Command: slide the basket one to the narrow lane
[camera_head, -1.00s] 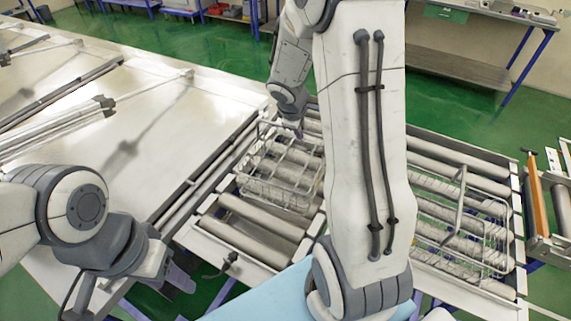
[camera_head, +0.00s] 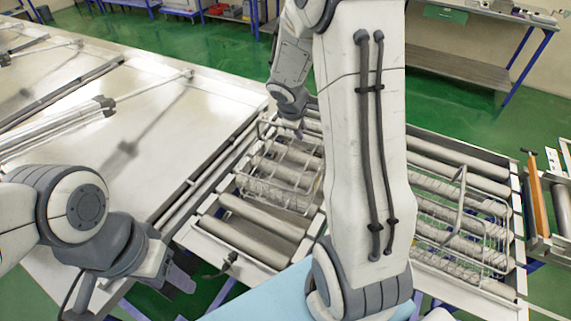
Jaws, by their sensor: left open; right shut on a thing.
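A wire basket (camera_head: 262,187) rests on the rollers left of my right arm. My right gripper (camera_head: 298,131) reaches down to its far upper rim and is shut on it; the fingertips are small and partly hidden. A second wire basket (camera_head: 487,233) with a raised handle stands on the rollers right of my arm. My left gripper (camera_head: 180,277) is open and empty at the lower left, apart from both baskets. I cannot tell which lane is the narrow one. My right arm hides the middle of the roller bed.
Bare rollers (camera_head: 245,232) lie in front of the left basket. A broad metal table (camera_head: 150,125) with rails and rods borders the rollers on the left. A separate stand with an orange bar (camera_head: 536,200) is at the far right. A workbench (camera_head: 460,65) stands behind.

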